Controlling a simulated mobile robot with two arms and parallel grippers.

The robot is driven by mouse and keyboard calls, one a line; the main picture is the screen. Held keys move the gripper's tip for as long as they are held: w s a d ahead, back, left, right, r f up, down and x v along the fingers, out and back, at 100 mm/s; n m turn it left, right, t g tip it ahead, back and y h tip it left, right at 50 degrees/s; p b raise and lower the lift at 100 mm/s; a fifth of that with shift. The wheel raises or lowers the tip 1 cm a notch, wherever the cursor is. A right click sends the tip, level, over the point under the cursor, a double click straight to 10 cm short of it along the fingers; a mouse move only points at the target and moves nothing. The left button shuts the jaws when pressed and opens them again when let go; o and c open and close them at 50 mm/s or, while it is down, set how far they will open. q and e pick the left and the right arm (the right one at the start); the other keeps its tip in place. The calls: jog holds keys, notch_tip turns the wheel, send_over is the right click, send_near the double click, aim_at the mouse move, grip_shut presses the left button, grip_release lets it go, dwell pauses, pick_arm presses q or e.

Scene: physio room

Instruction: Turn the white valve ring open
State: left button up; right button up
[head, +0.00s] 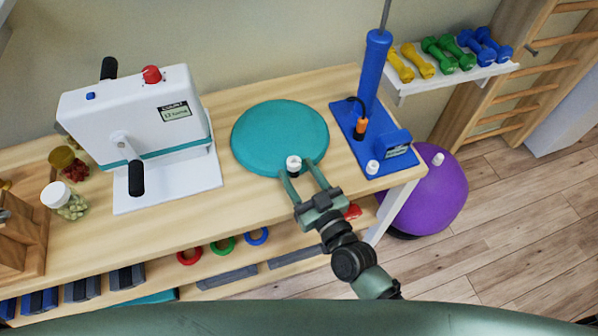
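The white valve ring (293,162) sits at the near edge of a round teal cushion (270,130), which lies flat on the wooden bench. My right gripper (297,168) reaches in from the near right. Its two fingers are spread, one on each side of the ring. There seems to be a gap between the ring and the right-hand finger; whether the left-hand finger touches it I cannot tell. The ring's turn position is too small to read. My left gripper is not in view.
A blue pump (374,75) with an orange-tipped hose (361,125) stands right of the cushion. A white crank machine (135,115) stands left of it. Jars (72,205) are at the far left. Dumbbells (440,55) lie on a wall shelf; a purple ball (430,200) is on the floor.

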jog(key=v, duration=0.8)
jog(key=shift+b, duration=0.45)
jog(key=shift+w, duration=0.1)
